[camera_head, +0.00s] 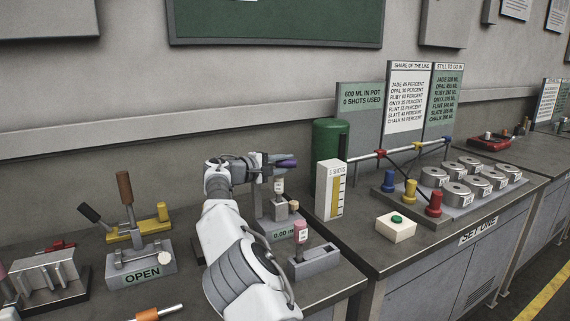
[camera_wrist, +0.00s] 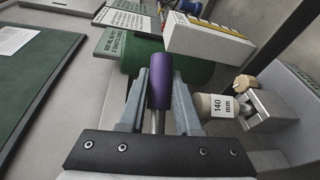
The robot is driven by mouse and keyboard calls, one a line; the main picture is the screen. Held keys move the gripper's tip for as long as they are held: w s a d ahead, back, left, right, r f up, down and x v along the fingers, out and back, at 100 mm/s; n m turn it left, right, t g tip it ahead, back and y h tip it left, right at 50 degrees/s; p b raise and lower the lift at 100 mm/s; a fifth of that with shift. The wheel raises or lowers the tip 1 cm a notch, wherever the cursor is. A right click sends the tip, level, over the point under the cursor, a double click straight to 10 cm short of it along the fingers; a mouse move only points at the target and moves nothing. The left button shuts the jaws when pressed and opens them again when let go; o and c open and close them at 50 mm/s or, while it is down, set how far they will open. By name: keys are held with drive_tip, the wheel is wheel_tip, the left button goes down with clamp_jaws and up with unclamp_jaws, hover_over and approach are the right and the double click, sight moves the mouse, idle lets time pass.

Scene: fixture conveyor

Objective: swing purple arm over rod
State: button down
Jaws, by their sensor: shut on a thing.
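The purple arm (camera_head: 287,163) has a purple cylindrical handle on a metal shaft. In the wrist view the purple handle (camera_wrist: 160,82) lies between the two fingers of my gripper (camera_wrist: 158,100), which is shut on it. In the head view my gripper (camera_head: 270,161) is at the measuring stand (camera_head: 279,231), which has a green readout. A pale rod (camera_head: 279,185) with a label stands below the purple handle there. In the wrist view the rod (camera_wrist: 208,107), labelled 140 mm, is just right of the fingers, its end in a metal block. Whether the arm touches the rod cannot be told.
A holder with a pink-capped bottle (camera_head: 300,231) stands right of the stand. A green cylinder (camera_head: 330,140) and a white gauge box (camera_head: 329,188) stand behind it. A clamp fixture marked OPEN (camera_head: 141,271) is left of my arm. Bare bench lies between the holder and the bench edge.

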drive_tip(key=c, duration=0.6)
unclamp_jaws()
drive_tip(key=shift+d, duration=0.1)
drive_tip(key=p+v, duration=0.1)
drive_tip(key=v, duration=1.6)
drive_tip(key=shift+s, duration=0.15)
